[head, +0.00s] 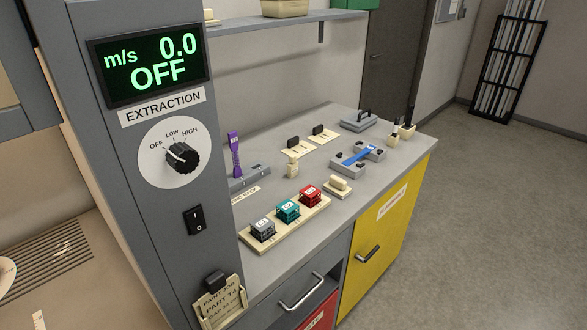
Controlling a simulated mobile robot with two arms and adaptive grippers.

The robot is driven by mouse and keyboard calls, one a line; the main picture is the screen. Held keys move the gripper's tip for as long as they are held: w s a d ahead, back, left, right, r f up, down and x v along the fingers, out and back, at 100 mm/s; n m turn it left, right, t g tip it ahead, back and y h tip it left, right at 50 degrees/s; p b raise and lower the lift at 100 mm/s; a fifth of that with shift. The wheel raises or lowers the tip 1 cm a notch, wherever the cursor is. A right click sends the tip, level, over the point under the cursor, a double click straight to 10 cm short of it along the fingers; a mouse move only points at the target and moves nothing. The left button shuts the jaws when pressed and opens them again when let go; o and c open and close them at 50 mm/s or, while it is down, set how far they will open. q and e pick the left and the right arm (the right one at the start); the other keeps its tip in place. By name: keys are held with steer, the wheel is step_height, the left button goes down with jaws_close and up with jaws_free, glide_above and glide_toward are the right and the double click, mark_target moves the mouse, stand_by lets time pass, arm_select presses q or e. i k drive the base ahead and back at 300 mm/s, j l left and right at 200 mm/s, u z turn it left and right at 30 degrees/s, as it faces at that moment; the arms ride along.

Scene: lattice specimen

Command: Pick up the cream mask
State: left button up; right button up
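No piece is labelled as a mask, and I cannot tell for certain which cream piece it is. Two flat cream plates, a nearer one (298,151) and a farther one (325,138), lie on the grey counter (325,222), each with a black block grip on top. A cream block (337,183) sits on a small cream base near the counter's front edge. A small upright cream piece (292,167) stands left of it. Neither of my grippers is in view.
A cream rack (285,232) holds grey, teal and red blocks. A purple tool (235,155) stands upright behind it. A blue-barred grey fixture (357,157) is at right. The extraction column (170,240), reading OFF, blocks the left; a job card (219,303) hangs there.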

mark_target(292, 168)
steer(key=l+u, duration=0.1)
steer(key=u, duration=1.9)
steer(key=z, duration=1.95)
steer(key=i+l, duration=0.15)
steer(key=l, duration=0.15)
steer(key=i+l+u, duration=0.1)
steer(key=i+l, duration=0.15)
steer(key=l, duration=0.3)
